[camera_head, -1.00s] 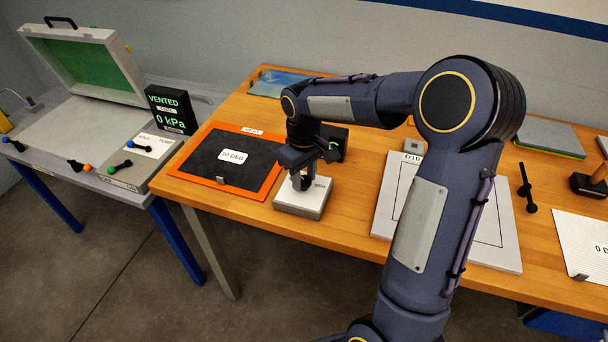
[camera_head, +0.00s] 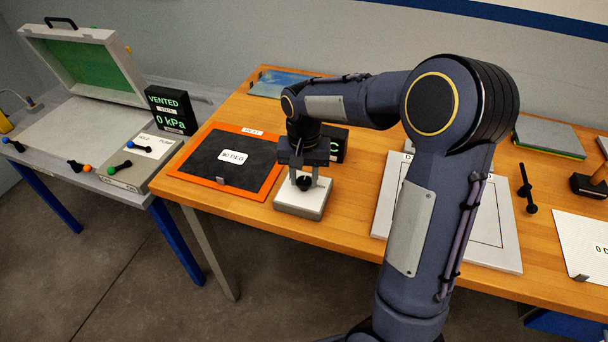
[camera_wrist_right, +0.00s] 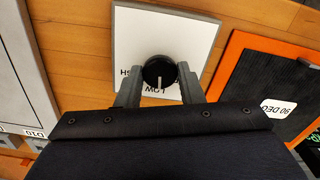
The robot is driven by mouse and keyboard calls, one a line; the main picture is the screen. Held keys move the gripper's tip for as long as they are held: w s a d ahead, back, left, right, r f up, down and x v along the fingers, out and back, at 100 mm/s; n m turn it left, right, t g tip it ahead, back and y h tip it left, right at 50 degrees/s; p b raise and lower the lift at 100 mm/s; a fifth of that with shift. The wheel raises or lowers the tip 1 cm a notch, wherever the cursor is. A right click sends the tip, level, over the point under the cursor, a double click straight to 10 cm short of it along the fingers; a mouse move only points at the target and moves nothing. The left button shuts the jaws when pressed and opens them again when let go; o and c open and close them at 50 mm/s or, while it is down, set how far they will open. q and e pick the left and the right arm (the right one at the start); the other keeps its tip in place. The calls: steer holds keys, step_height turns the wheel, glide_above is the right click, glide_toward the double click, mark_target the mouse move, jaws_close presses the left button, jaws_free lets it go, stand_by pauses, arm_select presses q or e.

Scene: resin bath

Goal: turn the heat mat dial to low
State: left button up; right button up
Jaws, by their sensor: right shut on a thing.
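The heat mat dial is a black round knob (camera_wrist_right: 158,68) on a white control box (camera_head: 290,203), which stands on the wooden table. In the right wrist view, its white pointer line points down at the word LOW, which appears upside down. My right gripper (camera_head: 304,181) comes from above and is shut on the knob, one finger on each side. The heat mat (camera_head: 205,166) is black with an orange border and lies left of the box. Its label reads 90 DEG in the right wrist view (camera_wrist_right: 278,108). My left gripper is not in view.
A black display (camera_head: 335,143) stands just behind my right gripper, partly hidden. A white board (camera_head: 490,255) lies to the right, partly behind my right arm. A vacuum case (camera_head: 85,60) and a VENTED 0 kPa display (camera_head: 171,110) are on the left bench. The table's front edge is close to the box.

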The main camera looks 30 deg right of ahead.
mark_target(304, 180)
steer(key=shift+m, duration=0.6)
steer(key=o, duration=1)
step_height(304, 180, up, 8)
steer(key=shift+f, duration=0.1)
stand_by(0.3)
